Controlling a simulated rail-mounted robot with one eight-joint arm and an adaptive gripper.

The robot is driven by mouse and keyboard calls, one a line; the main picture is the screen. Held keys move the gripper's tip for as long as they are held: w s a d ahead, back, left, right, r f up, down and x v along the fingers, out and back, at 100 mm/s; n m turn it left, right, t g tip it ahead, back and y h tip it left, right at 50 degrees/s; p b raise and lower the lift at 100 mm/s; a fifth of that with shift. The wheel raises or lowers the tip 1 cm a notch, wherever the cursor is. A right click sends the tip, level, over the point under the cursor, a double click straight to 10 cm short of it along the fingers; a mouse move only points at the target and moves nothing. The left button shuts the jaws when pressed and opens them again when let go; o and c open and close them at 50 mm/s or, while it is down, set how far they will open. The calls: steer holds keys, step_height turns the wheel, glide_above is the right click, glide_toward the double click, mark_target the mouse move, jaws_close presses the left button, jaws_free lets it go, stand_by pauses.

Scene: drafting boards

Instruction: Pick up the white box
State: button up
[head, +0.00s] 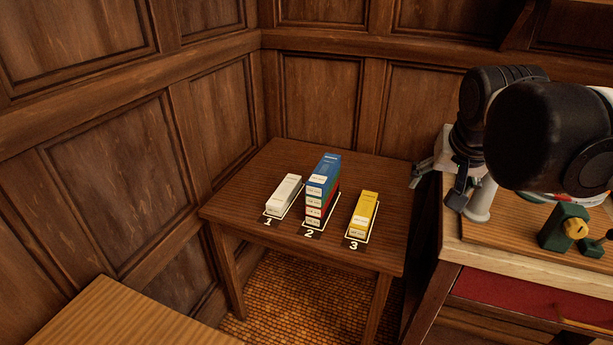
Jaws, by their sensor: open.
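A white box (285,193) lies on the small dark wooden table (228,203), at the place marked 1, on the left of the group. My gripper (440,183) is at the right, beside the table's right edge and well apart from the white box. It is open. My dark arm hides part of the board behind it.
A stack of boxes (323,185), blue on top with red and others below, stands at mark 2, close right of the white box. A yellow box (365,211) is at mark 3. A workbench (480,257) with green parts (562,224) stands right. Panelled walls close in the table's back and left.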

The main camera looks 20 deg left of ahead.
steer(key=shift+g, duration=0.7)
steer(key=w+a+f, duration=0.3)
steer(key=w+a, duration=0.4)
steer(key=a, duration=0.3)
steer(key=w+a+f, duration=0.3)
steer(key=w+a, duration=0.4)
steer(key=a, duration=0.3)
steer(key=w+a+f, duration=0.4)
steer(key=w+a, duration=0.2)
steer(key=a, duration=0.4)
steer(key=shift+w+a+f+b, duration=0.1)
steer(key=shift+w+a+b, duration=0.05)
steer(key=shift+w+b, duration=0.25)
glide_toward(285, 189)
steer(key=shift+m+h, duration=0.4)
steer(key=x, duration=0.1)
steer(key=b+x, duration=0.1)
steer(key=x, duration=0.3)
steer(key=shift+s+a+f, duration=0.25)
steer(key=shift+s+a, duration=0.1)
steer(key=shift+w+b+x, duration=0.15)
steer(key=shift+b+x, duration=0.25)
steer(key=shift+x, duration=0.95)
steer(key=shift+w+b+x, duration=0.15)
steer(key=shift+b+x, duration=0.25)
steer(key=shift+x, duration=0.95)
steer(key=shift+s+r, duration=0.1)
steer(key=shift+r, duration=0.1)
steer(key=c, duration=1.4)
steer(key=shift+c, duration=0.2)
